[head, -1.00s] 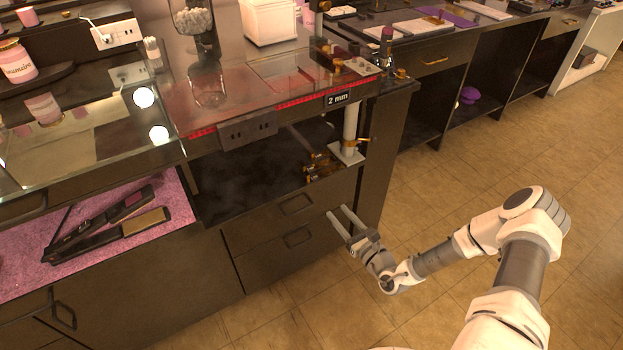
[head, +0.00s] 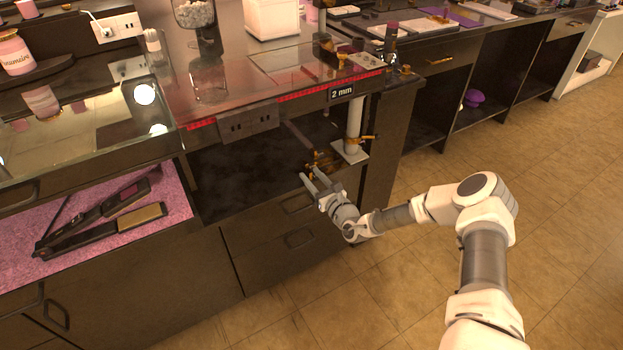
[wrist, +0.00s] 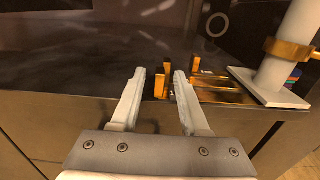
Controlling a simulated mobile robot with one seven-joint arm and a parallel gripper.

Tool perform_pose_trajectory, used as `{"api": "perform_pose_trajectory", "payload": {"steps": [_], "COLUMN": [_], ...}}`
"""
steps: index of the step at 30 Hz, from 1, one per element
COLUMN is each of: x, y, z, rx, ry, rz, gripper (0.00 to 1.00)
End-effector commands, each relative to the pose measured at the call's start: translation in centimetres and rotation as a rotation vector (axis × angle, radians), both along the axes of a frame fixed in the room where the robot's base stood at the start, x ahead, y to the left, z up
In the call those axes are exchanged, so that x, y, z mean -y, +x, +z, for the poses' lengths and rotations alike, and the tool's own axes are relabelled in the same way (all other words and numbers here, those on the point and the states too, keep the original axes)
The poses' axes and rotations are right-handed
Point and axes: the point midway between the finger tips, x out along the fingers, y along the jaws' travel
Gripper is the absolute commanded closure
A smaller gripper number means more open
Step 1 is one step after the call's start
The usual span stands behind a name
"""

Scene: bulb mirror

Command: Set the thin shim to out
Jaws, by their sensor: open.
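Small brass pieces (head: 318,163) sit near the front edge of the dark lower shelf, left of the white post (head: 354,118). In the wrist view they show as short upright brass blocks (wrist: 160,85) and flat brass bars (wrist: 220,88) by the post's white foot (wrist: 268,88). I cannot tell which piece is the thin shim. My gripper (head: 311,174) is open and empty, just in front of these pieces. In the wrist view its fingertips (wrist: 160,75) straddle the line to an upright brass block; contact cannot be told. A label on the shelf above reads "2 mm" (head: 341,91).
The glass-topped shelf (head: 225,90) with a red edge overhangs the work space. A brass lever (head: 364,138) sticks out from the post. Drawers (head: 290,230) lie below the shelf edge. The tiled floor (head: 540,170) at the right is clear.

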Motion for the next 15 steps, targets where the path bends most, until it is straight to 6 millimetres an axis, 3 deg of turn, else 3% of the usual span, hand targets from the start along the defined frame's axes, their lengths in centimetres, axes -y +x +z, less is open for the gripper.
{"api": "perform_pose_trajectory", "payload": {"steps": [11,15], "x": [-0.38,-0.36], "y": [0.49,0.48], "z": [0.01,0.01], "rx": [-0.001,-0.001], "ry": [-0.001,-0.001], "rz": [0.001,0.001], "gripper": [0.55,0.8]}}
